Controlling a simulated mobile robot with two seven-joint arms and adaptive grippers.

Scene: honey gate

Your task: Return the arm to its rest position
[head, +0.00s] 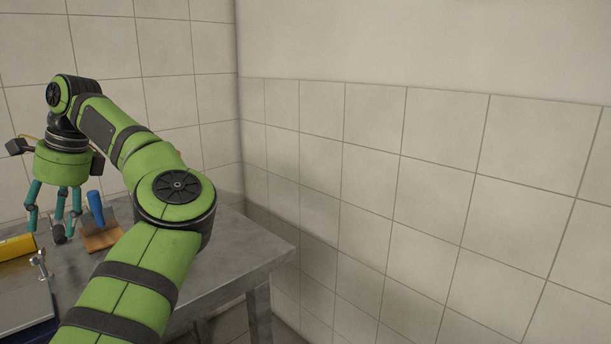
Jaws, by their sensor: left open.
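My left arm is green with dark bands and reaches over the grey table (245,254) in the head view. My left gripper (52,230) hangs down at the left edge of the view, its teal fingers spread open. I see nothing clearly held in it. A blue-handled tool (96,206) stands just right of the fingers on a small wooden block (102,238). The gripper looks apart from the tool, though the depth is hard to tell. My right gripper is out of view.
A yellow object (16,247) is cut off at the left edge. Near it are a small metal fitting (40,264) and a flat grey-topped item (24,304). Tiled walls (400,180) meet in a corner behind the table. The table's right end is clear.

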